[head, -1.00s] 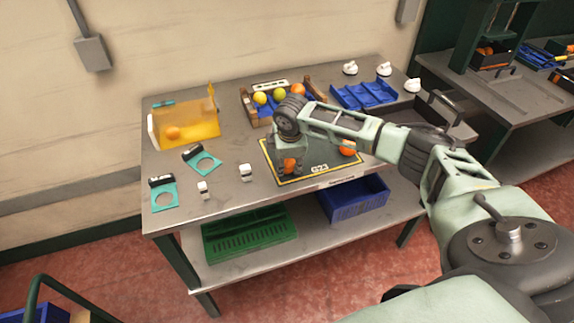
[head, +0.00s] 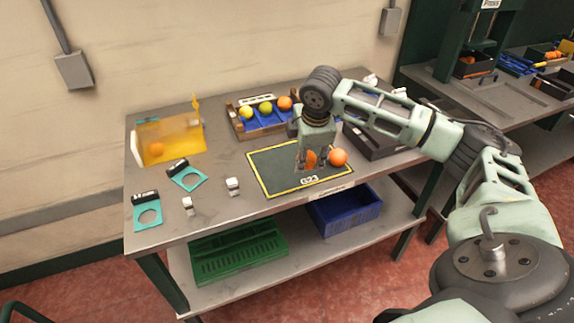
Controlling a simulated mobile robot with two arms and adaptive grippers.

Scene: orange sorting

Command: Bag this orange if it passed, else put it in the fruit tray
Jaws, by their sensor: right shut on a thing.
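My right gripper (head: 312,163) is above the dark green mat with a yellow border (head: 275,178) marked G23. It is shut on an orange (head: 309,159), which the fingers partly hide. Another orange (head: 338,157) is just to the right of the gripper, near the mat's right side. A see-through yellow-orange bag (head: 185,131) lies at the table's left back with an orange thing (head: 155,149) showing in it. The wooden fruit tray with blue lining (head: 239,127) is behind the mat and holds yellow-green fruits and an orange. No pass mark is readable. My left gripper is out of view.
A dark bin (head: 375,150) stands at the right. Green (head: 240,255) and blue (head: 345,209) crates sit below.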

